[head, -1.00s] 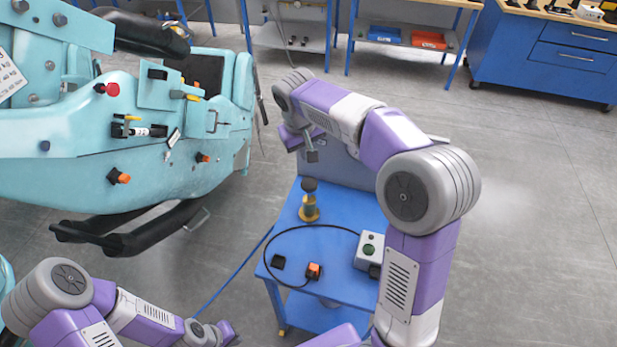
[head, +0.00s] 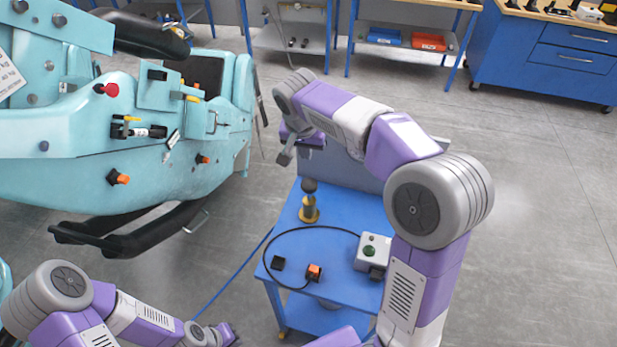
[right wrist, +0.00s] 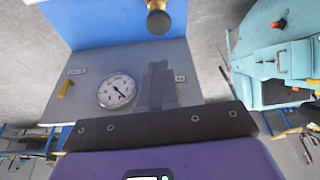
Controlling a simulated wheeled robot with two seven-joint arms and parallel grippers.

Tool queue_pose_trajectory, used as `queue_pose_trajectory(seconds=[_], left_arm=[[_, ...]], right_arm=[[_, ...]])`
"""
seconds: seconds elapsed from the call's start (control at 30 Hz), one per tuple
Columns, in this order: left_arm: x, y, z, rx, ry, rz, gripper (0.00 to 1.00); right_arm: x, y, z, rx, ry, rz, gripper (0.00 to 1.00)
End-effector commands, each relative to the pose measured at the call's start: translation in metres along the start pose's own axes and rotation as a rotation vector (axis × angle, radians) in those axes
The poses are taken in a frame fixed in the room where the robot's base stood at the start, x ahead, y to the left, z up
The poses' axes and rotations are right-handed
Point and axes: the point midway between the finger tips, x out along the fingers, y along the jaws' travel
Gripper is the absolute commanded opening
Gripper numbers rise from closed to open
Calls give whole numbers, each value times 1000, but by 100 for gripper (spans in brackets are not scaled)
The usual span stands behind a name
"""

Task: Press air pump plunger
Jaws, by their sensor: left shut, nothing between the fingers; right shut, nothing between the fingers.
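The air pump (head: 309,213) stands upright on the blue cart, with a brass body and a dark round plunger knob (head: 309,186) on top. In the right wrist view its brass knob-like part (right wrist: 158,20) shows at the top edge. My right gripper (head: 285,158) is shut and empty, above and to the left of the plunger knob in the head view, apart from it. Its closed fingers (right wrist: 160,82) show in the right wrist view in front of a grey panel. My left gripper (head: 234,338) is at the bottom edge, shut and empty, away from the pump.
The blue cart (head: 335,248) also carries a control box (head: 372,251) with a green button, an orange switch (head: 314,272) and a black cable. A pressure gauge (right wrist: 117,91) is on the grey panel. A teal coaster car (head: 60,185) stands at left.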

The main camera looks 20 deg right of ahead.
Motion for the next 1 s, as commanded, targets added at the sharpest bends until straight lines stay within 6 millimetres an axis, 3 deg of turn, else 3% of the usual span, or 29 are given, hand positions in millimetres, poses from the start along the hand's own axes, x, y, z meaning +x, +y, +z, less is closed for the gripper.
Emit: queue_pose_trajectory(seconds=[0.17, 0.7, 1.0], left_arm=[[1, 0, 0, 0, 0, 0, 0], [7, -3, 0, 0, 0, 0, 0], [8, -3, 0, 0, 0, 0, 0]], right_arm=[[13, 0, 0, -1, -2, 3, 0], [117, 1, 5, -2, -3, 3, 0], [138, 0, 12, -1, -1, 1, 0]])
